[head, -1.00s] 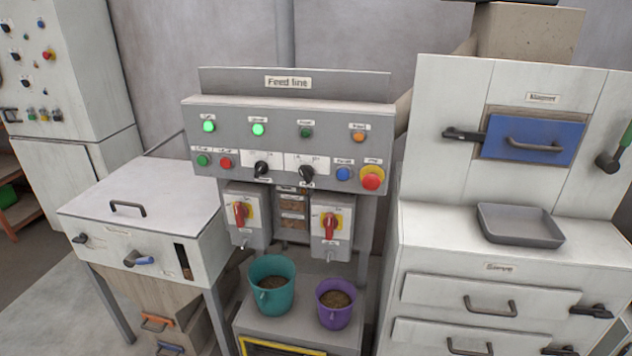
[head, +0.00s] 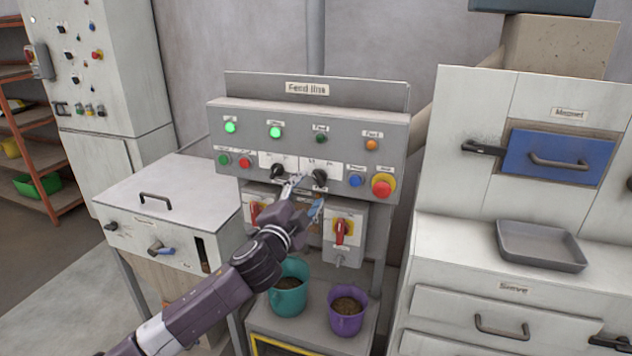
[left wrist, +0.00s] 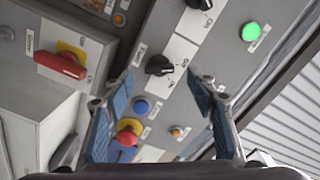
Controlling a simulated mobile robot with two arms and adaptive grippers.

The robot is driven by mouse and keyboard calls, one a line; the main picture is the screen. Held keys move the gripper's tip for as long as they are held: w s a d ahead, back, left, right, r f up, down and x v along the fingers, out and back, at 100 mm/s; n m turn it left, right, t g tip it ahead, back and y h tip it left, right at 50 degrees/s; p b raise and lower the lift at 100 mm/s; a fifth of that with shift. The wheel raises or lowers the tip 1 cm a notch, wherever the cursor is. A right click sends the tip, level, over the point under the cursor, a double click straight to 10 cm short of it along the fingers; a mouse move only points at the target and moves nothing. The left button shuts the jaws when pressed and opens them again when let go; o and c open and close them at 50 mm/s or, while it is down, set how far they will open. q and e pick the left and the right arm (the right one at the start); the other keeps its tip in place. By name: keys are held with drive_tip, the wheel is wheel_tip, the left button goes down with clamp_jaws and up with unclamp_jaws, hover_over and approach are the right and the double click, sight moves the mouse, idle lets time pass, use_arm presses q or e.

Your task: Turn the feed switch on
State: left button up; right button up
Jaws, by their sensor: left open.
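The feed line panel (head: 300,150) carries two black rotary switches, a left one (head: 278,170) and a right one (head: 319,177). My left gripper (head: 304,194) is open and empty, just in front of and below the right switch. In the left wrist view, the right switch (left wrist: 160,65) shows beyond the gap between the open fingertips (left wrist: 160,78), seemingly apart from them. The left switch (left wrist: 199,4) is at the top edge. My right gripper is not in view.
A blue button (head: 356,180) and a red emergency stop (head: 382,186) sit right of the switches. Below hang boxes with red-yellow handles, the right one (head: 341,231) clear, the left partly hidden. Teal (head: 289,302) and purple (head: 347,318) buckets stand underneath.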

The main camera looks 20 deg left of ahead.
sight(317, 181)
use_arm(q)
drive_tip(key=w, duration=0.3)
drive_tip(key=shift+w+d+r+p, duration=0.1)
drive_tip(key=shift+w+d+p, duration=0.1)
drive_tip(key=shift+w+p, duration=0.1)
drive_tip(key=shift+w, duration=0.65)
drive_tip(key=c, duration=1.2)
